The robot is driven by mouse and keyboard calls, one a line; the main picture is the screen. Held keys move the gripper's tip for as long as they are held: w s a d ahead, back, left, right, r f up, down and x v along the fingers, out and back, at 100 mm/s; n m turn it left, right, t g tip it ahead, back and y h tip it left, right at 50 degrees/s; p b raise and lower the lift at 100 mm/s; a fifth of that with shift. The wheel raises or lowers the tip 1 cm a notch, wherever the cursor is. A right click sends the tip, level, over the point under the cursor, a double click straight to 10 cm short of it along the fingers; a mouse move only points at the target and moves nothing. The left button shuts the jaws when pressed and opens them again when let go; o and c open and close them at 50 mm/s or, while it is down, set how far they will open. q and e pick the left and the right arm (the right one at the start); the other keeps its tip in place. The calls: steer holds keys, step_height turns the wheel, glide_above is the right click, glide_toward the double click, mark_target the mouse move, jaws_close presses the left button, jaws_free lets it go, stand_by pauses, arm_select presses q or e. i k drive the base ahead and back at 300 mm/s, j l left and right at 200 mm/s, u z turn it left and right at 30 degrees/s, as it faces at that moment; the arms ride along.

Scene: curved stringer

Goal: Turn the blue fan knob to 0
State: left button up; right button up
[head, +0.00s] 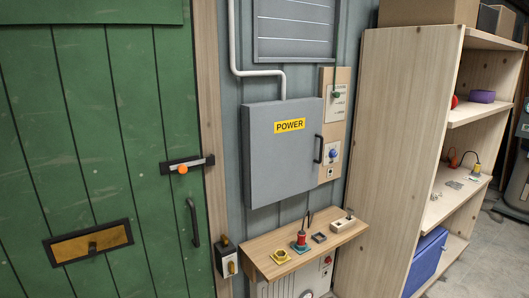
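The blue fan knob (333,153) sits on a small white plate, mounted on a wooden board (323,171) on the wall. The board is just right of the grey power box (271,165), close to its door handle. The knob is too small here to read its setting or the marks around it. Neither of my grippers shows in the head view.
A wooden shelf unit (402,140) stands close on the right. Below the box, a small wooden ledge (270,266) holds a red-based item (301,242) and other small parts. A green door (95,150) with a latch (188,164) fills the left.

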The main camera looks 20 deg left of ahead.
mark_target(333, 153)
steer(key=u, duration=0.25)
steer(key=i+l+u, duration=0.2)
steer(key=i, duration=0.3)
steer(key=i+l+u, duration=0.2)
steer(key=i+l, duration=0.3)
